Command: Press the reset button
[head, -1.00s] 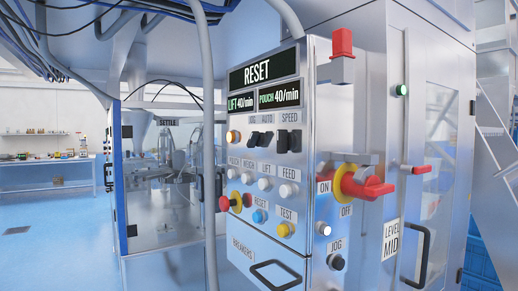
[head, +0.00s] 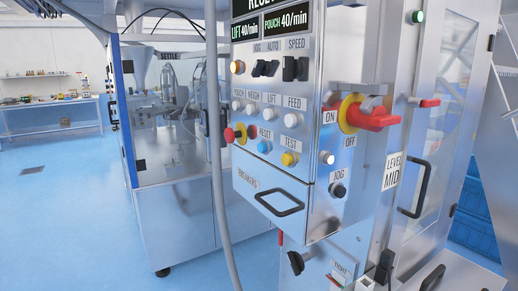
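The blue reset button (head: 264,146) is on the front of the steel control panel (head: 262,205), just below a small RESET label (head: 266,134). It shows unobstructed in the head view, left of the yellow TEST button (head: 289,158). A red emergency-stop button (head: 251,132) with a yellow collar is to its upper left. Neither of my grippers can be made out in the head view, and nothing touches the blue button.
A grey vertical pipe (head: 217,190) runs down beside the panel's left edge. A black drawer handle (head: 279,202) sticks out below the buttons. A red rotary switch (head: 371,117) juts out at right. Blue floor (head: 70,215) is open at left.

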